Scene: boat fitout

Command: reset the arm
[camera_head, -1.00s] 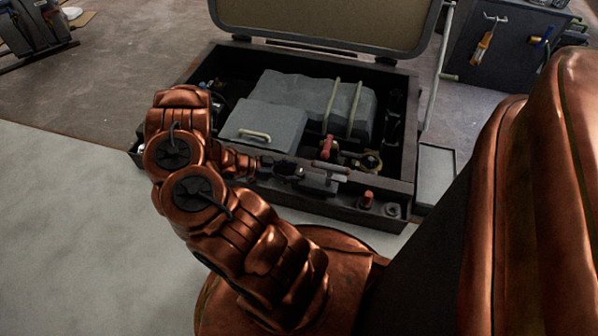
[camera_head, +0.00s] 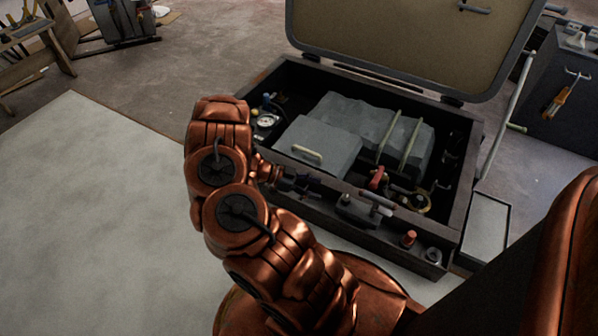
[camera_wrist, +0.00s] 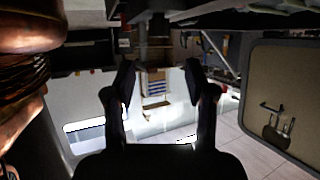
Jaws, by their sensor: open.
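My copper arm is folded in the middle of the head view, with its bent links above a grey floor area. My gripper (camera_head: 302,184) is small and dark there, pointing right in front of the open case (camera_head: 462,215). In the wrist view my gripper (camera_wrist: 160,82) shows two dark fingers spread apart with nothing between them. I cannot tell in the head view whether it touches the case's near edge.
The case holds a grey lidded block (camera_head: 318,145), a gauge (camera_head: 266,121) and a red-handled valve (camera_head: 377,178). Its lid (camera_head: 410,35) stands raised. A dark cabinet (camera_head: 560,100) is at right. Pale floor (camera_head: 90,220) at left is clear.

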